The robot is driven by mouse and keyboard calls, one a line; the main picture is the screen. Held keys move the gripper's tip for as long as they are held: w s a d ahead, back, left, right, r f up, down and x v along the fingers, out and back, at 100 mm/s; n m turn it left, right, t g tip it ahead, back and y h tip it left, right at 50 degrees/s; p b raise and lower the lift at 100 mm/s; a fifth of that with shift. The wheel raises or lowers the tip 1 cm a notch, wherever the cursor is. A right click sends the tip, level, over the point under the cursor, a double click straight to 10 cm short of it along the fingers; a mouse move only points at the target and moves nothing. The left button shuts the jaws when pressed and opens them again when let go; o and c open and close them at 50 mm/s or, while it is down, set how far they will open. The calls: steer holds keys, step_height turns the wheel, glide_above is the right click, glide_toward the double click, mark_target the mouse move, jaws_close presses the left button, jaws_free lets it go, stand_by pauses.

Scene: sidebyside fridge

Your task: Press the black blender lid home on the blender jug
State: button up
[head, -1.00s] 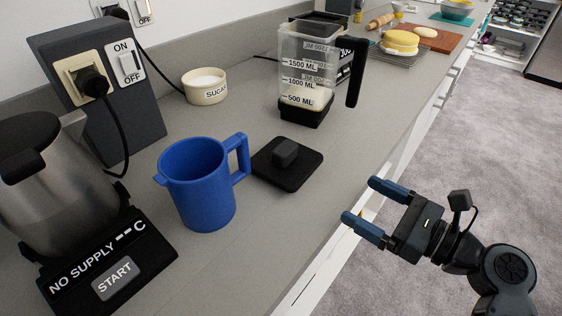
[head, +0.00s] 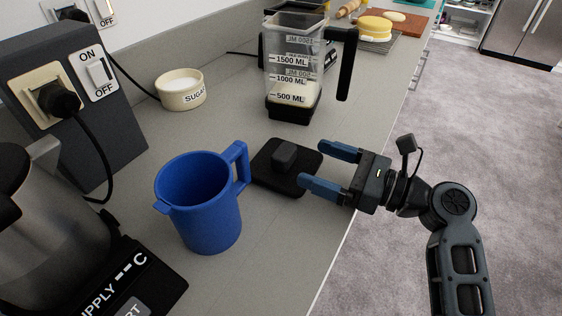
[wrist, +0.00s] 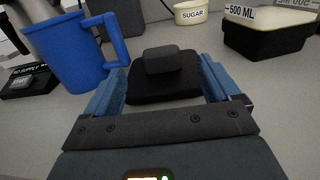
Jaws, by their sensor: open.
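The black blender lid (head: 286,168) lies flat on the grey counter, its raised square knob (head: 284,153) facing up. It also shows in the wrist view (wrist: 163,78), ahead of and between my fingers. My gripper (head: 327,168) is open and empty, its blue-tipped fingers pointing at the lid from the right, close to its edge. The clear blender jug (head: 294,65), with volume marks and a black base and handle, stands upright behind the lid. Its top is uncovered, and pale contents show near the bottom. The wrist view shows only its lower part (wrist: 270,32).
A blue mug (head: 203,205) stands just left of the lid. A sugar bowl (head: 181,90) is at the back left. A steel appliance (head: 60,215) and a grey switch box (head: 75,105) fill the left. The counter between lid and jug is clear.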

mark_target(293, 155)
steer(key=shift+f+x, duration=0.2)
steer(key=shift+x, duration=2.55)
steer(key=shift+c, duration=0.4)
steer(key=shift+d, duration=0.1)
steer(key=c, duration=1.1)
steer(key=shift+r, duration=0.1)
steer(key=shift+r+p, duration=0.3)
steer(key=shift+r, duration=0.3)
steer(key=r, duration=0.1)
steer(key=d+r, duration=0.1)
steer(key=r, duration=0.1)
steer(key=shift+r, duration=0.15)
steer(key=s+d+r, duration=0.1)
steer(key=d+r, duration=0.1)
steer(key=d, duration=0.1)
steer(key=s+d+r, duration=0.1)
steer(key=d+r, duration=0.1)
steer(key=d, duration=0.1)
steer(key=s+d+r, duration=0.1)
steer(key=d+r, duration=0.1)
steer(key=d, duration=0.2)
steer(key=shift+s+r, duration=0.15)
steer(key=shift+s, duration=0.15)
